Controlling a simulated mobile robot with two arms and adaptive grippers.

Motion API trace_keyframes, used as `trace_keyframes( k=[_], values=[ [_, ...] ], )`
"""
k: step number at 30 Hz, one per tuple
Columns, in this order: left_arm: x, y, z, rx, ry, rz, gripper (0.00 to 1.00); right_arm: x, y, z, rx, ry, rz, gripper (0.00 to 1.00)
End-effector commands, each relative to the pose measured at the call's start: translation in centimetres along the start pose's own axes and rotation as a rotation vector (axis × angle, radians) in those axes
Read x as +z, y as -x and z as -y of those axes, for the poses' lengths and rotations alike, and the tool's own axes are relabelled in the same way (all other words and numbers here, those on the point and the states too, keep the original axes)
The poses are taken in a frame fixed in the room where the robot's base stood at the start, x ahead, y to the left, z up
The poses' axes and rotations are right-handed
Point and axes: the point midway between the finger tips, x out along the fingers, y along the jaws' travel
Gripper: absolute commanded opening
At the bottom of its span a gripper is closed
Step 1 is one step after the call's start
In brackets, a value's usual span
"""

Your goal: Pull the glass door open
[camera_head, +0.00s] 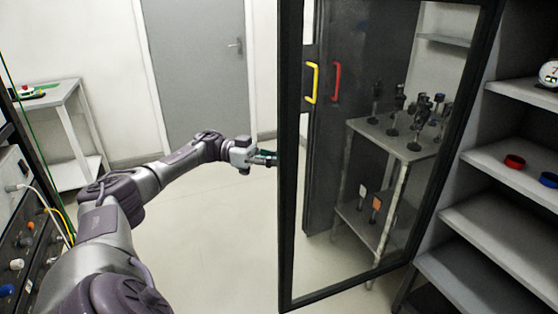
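The glass door (287,200) is a tall pane in a black frame. It stands swung out at an angle from the shelving on the right, with its free edge toward the left. My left gripper (268,158) is at the left edge of that frame, about mid-height. Its fingertips are at or partly behind the frame, and I cannot tell whether they touch it. Whether the fingers are open or shut is too small to see. A yellow handle (312,82) and a red handle (336,80) show within the pane area. My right gripper is not in view.
Shelves (498,220) on the right hold a red ring (514,162) and a blue ring (548,180). A small table (365,128) with several dark items shows through the glass. A side table (62,93) and equipment panel stand left. The middle floor is clear.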

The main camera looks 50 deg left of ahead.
Motion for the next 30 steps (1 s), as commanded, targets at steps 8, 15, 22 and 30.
trace_keyframes(
  k=[8, 15, 22, 30],
  values=[
    [0.0, 0.0, 0.0, 0.001, 0.0, 0.003, 0.34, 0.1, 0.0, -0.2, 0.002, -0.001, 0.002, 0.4],
    [0.0, 0.0, 0.0, 0.001, -0.001, 0.001, 0.37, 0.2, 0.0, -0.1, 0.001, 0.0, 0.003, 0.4],
    [-0.1, 1.4, 0.1, -0.003, -0.002, 0.001, 0.37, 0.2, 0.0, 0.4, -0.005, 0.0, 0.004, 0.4],
    [-0.1, 6.8, 0.2, -0.005, -0.004, -0.002, 0.37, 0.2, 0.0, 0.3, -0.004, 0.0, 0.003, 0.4]
  ],
)
